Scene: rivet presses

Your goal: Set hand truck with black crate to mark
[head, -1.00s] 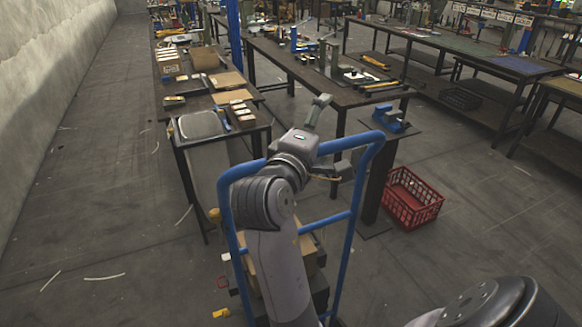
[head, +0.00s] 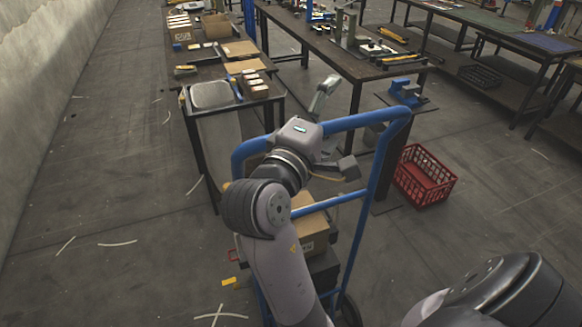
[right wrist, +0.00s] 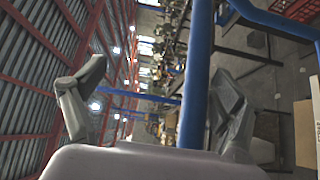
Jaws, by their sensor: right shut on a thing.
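The blue hand truck (head: 385,165) stands upright in front of me in the head view. A brown cardboard box (head: 313,238) and a black crate (head: 325,271) low on it are partly hidden by my arm. My right gripper (head: 330,130) is at the truck's top bar, shut on it. In the right wrist view a blue bar (right wrist: 196,70) runs between the two fingers. A white cross mark (head: 220,316) lies on the floor at the bottom edge, left of the truck. My left gripper is not in view.
A workbench (head: 240,100) with boxes and a tray stands just beyond the truck. A red crate (head: 425,178) is on the floor to its right, near a blue vise (head: 405,92) on a stand. Small yellow (head: 229,281) and red pieces lie left of the truck. Floor at left is open.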

